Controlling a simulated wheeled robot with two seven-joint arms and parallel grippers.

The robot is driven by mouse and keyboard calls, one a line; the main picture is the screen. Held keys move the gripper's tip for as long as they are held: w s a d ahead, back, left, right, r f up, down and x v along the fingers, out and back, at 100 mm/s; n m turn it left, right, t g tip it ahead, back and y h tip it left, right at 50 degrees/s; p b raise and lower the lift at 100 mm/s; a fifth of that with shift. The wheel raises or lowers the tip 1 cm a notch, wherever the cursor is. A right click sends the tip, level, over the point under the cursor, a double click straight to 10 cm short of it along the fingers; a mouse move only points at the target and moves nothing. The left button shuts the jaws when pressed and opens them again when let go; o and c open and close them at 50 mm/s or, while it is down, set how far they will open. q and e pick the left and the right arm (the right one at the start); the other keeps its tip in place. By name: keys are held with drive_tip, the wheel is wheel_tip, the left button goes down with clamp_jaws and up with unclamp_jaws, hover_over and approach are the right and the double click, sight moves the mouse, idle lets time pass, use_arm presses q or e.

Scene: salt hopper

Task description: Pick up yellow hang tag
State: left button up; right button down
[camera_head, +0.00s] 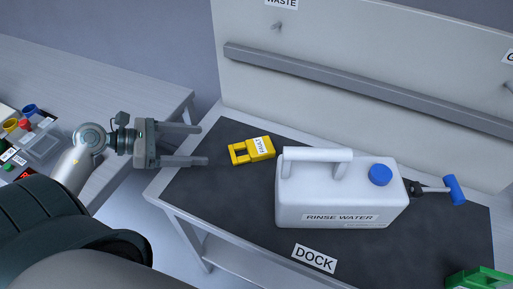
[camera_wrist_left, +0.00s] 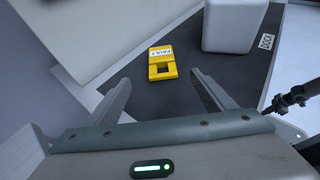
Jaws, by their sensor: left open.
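The yellow hang tag (camera_head: 252,150) lies flat on the dark mat of the dock table, left of the white jug, with a white label reading FAULT. It has a square cut-out at its left end. In the left wrist view the tag (camera_wrist_left: 162,64) lies beyond the fingertips, roughly between their lines. My left gripper (camera_head: 204,144) is open and empty, left of the tag and apart from it. Its two fingers also show in the left wrist view (camera_wrist_left: 163,82). My right gripper is not in view.
A white RINSE WATER jug (camera_head: 338,205) with a blue cap stands right of the tag. A blue-handled valve (camera_head: 454,189) is at its right. A backboard with a grey rail (camera_head: 370,90) rises behind. A green object (camera_head: 480,278) sits at the lower right corner. A side table (camera_head: 150,85) is left.

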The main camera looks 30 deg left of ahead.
use_arm(q)
drive_tip(key=p+x, duration=0.1)
drive_tip(key=x, duration=0.3)
drive_tip(key=shift+d+r+p, duration=0.1)
drive_tip(key=shift+r+p, duration=0.1)
drive_tip(key=shift+p, duration=0.1)
drive_tip(key=p, duration=0.3)
approach(255, 146)
drive_tip(key=x, duration=0.2)
drive_tip(key=shift+w+d+f, duration=0.1)
drive_tip(key=shift+w+f, duration=0.1)
drive_tip(key=shift+f, duration=0.05)
drive_tip(key=shift+w+d+f, duration=0.15)
drive_tip(key=shift+d+f, duration=0.05)
drive_tip(key=shift+f, duration=0.05)
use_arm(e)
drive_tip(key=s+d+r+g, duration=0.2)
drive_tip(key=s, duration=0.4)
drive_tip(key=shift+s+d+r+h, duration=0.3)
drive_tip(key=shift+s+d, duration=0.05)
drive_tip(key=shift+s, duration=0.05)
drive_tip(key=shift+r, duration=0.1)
